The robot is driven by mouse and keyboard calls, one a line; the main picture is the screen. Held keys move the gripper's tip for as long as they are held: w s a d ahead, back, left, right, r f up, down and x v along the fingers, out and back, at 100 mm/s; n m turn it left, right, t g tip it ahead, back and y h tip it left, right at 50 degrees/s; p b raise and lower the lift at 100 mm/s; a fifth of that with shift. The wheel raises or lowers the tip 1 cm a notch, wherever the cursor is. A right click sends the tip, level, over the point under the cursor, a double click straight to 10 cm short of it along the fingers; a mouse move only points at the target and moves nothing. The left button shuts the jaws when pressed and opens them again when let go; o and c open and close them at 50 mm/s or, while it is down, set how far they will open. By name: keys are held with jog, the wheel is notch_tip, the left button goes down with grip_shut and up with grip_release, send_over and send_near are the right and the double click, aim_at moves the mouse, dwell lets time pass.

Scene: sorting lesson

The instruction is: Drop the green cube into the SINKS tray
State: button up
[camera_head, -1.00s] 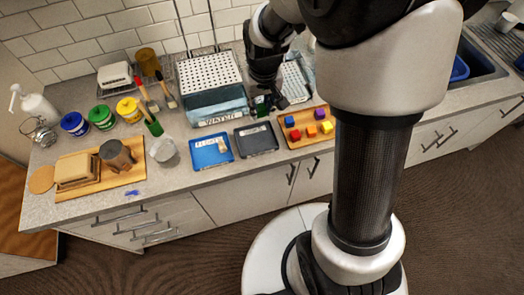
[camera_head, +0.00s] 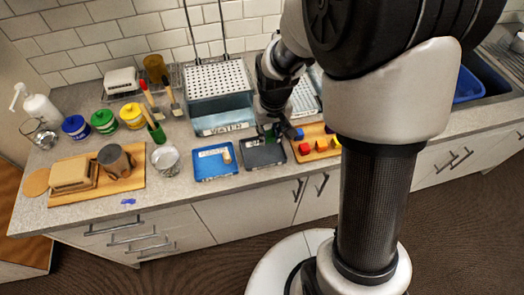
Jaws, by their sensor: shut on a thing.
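The green cube (camera_head: 270,135) shows as a small dark green patch between the fingers of my gripper (camera_head: 277,133). My gripper is shut on it and points down near the back right edge of a dark grey tray (camera_head: 262,158). The height of the cube above the tray is hard to tell. The dark tray has a pale label at its back edge, too small to read for sure, and its visible floor looks empty. A blue tray (camera_head: 212,172) labelled FLOATS stands to its left, with a small light wooden piece (camera_head: 227,157) in it.
A clear water tank (camera_head: 222,118) with a perforated white board (camera_head: 215,78) stands behind the trays. A wooden tray (camera_head: 312,155) with coloured blocks is to the right, partly hidden by my arm.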

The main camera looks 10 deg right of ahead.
jog(key=o, duration=1)
jog(key=shift+s+r, duration=0.3)
jog(key=shift+r, duration=1.7)
jog(key=shift+s+r, duration=0.3)
jog(key=shift+r, duration=1.65)
jog(key=shift+s+r, duration=0.3)
jog(key=shift+r, duration=1.7)
